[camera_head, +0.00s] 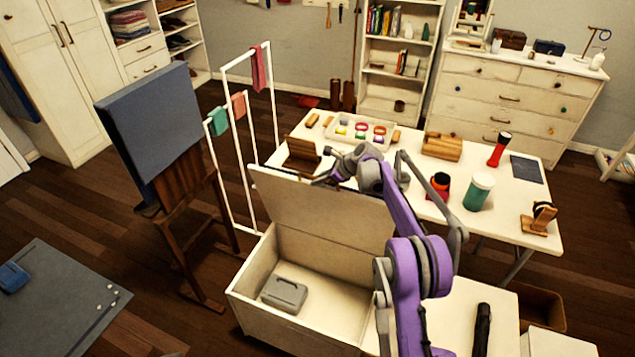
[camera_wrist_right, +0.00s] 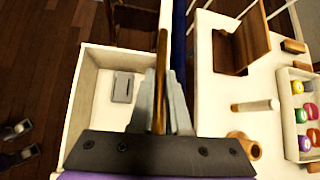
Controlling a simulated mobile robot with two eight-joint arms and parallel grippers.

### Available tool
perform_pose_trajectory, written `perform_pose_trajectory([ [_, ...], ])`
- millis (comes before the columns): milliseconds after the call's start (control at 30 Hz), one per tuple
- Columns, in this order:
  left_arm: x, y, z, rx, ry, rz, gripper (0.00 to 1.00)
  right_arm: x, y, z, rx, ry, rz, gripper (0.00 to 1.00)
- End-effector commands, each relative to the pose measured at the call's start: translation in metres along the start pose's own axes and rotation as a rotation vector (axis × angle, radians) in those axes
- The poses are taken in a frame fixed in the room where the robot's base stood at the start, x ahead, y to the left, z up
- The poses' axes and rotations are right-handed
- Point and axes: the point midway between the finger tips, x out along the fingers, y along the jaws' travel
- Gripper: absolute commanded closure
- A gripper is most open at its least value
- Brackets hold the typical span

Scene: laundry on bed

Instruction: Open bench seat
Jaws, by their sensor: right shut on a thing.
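The bench seat (camera_head: 285,330) is a white box, and its hinged lid (camera_head: 308,210) stands raised, close to upright, on the side toward the table. The inside of the box is open to view, with a grey case (camera_head: 284,294) on its floor. My right gripper (camera_head: 328,178) is at the lid's top edge. In the right wrist view its fingers (camera_wrist_right: 160,105) are shut on the lid (camera_wrist_right: 160,75), seen edge-on as a thin brown strip. The open box (camera_wrist_right: 85,95) and the grey case (camera_wrist_right: 122,87) show to the left there.
A white rack (camera_head: 240,150) and an easel (camera_head: 180,190) stand left.

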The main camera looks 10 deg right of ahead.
Motion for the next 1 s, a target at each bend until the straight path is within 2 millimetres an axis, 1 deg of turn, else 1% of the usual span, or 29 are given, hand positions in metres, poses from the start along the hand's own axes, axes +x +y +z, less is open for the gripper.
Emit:
perform_pose_trajectory([
  [333, 0.0, 0.0, 0.0, 0.0, 0.0, 0.0, 0.5, 0.001, 0.001, -0.001, -0.002, 0.001, 0.001, 1.0],
  [367, 0.0, 0.0, 0.0, 0.0, 0.0, 0.0, 0.5, 0.001, 0.001, -0.001, -0.002, 0.001, 0.001, 0.8],
  [400, 0.0, 0.0, 0.0, 0.0, 0.0, 0.0, 0.5, 0.001, 0.001, -0.001, -0.002, 0.001, 0.001, 0.73],
  [500, 0.0, 0.0, 0.0, 0.0, 0.0, 0.0, 0.5, 0.001, 0.0, -0.001, -0.002, 0.001, 0.001, 0.56],
  [833, 0.001, 0.0, 0.001, 0.0, -0.001, 0.0, 0.5, -0.002, 0.0, -0.001, -0.001, 0.001, 0.0, 0.56],
  [933, 0.002, 0.0, 0.002, 0.0, -0.002, 0.0, 0.5, -0.012, 0.0, -0.001, 0.0, 0.002, 0.0, 0.56],
  [1000, 0.003, 0.0, 0.004, 0.0, -0.004, 0.0, 0.5, -0.023, 0.0, -0.002, 0.001, 0.002, 0.0, 0.56],
])
